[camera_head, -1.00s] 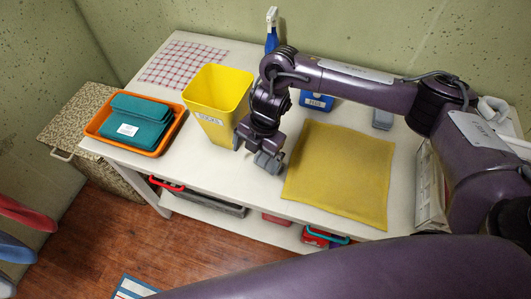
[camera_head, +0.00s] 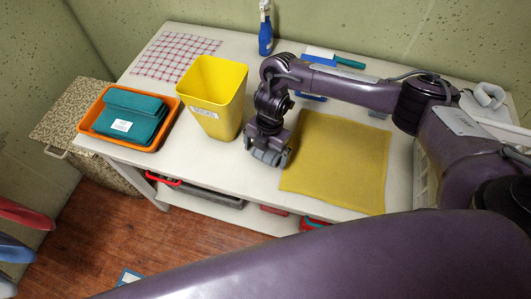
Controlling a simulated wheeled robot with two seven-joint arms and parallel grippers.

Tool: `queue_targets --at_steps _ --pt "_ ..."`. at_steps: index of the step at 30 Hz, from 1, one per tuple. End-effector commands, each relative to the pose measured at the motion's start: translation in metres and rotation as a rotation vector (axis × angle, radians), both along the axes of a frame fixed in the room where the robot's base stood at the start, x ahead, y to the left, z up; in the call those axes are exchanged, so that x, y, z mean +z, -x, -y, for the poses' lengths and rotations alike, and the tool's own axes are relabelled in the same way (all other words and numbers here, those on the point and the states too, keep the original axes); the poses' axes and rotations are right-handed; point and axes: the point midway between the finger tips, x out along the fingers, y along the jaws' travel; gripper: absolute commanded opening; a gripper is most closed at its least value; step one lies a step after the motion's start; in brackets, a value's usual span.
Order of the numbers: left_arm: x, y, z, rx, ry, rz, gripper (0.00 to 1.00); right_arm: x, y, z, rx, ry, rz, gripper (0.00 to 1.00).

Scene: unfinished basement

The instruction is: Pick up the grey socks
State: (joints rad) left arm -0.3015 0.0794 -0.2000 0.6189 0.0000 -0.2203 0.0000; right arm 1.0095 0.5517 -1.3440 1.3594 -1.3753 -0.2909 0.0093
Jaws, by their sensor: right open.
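My right gripper (camera_head: 268,152) hangs fingers down over the white table (camera_head: 225,165), between the yellow bin and the yellow cloth. It is open, and I see nothing held in it. A light grey, rounded, folded item (camera_head: 488,95) lies at the table's far right, behind my right arm. It may be the grey socks, but I cannot tell for sure. The gripper is well to the left of it and nearer the front edge. My left gripper is not in view.
A yellow bin (camera_head: 213,95) stands left of the gripper; a yellow cloth (camera_head: 338,165) lies flat to its right. An orange tray (camera_head: 167,132) holds teal cloth (camera_head: 130,115). A blue spray bottle (camera_head: 265,32) and brush (camera_head: 335,58) are behind. Red items sit on the lower shelf.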

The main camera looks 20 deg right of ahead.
Motion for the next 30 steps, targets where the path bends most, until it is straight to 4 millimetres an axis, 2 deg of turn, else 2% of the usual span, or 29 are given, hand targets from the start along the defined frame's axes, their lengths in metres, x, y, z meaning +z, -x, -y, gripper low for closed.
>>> queue_targets --at_steps 4,12,15,24,30 --pt "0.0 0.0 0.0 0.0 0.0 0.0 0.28 0.0 0.0 0.0 0.0 0.0 0.0 1.0" --pt "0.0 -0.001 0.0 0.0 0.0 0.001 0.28 0.0 0.0 0.0 0.0 0.0 0.0 0.65" --pt "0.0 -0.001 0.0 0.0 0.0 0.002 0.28 0.0 0.0 0.0 0.0 -0.001 0.001 0.54" --pt "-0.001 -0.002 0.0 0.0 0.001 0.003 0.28 0.003 0.0 0.0 0.001 -0.001 0.001 0.54" --pt "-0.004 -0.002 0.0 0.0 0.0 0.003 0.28 0.024 -0.001 -0.001 0.001 -0.003 0.004 0.54"
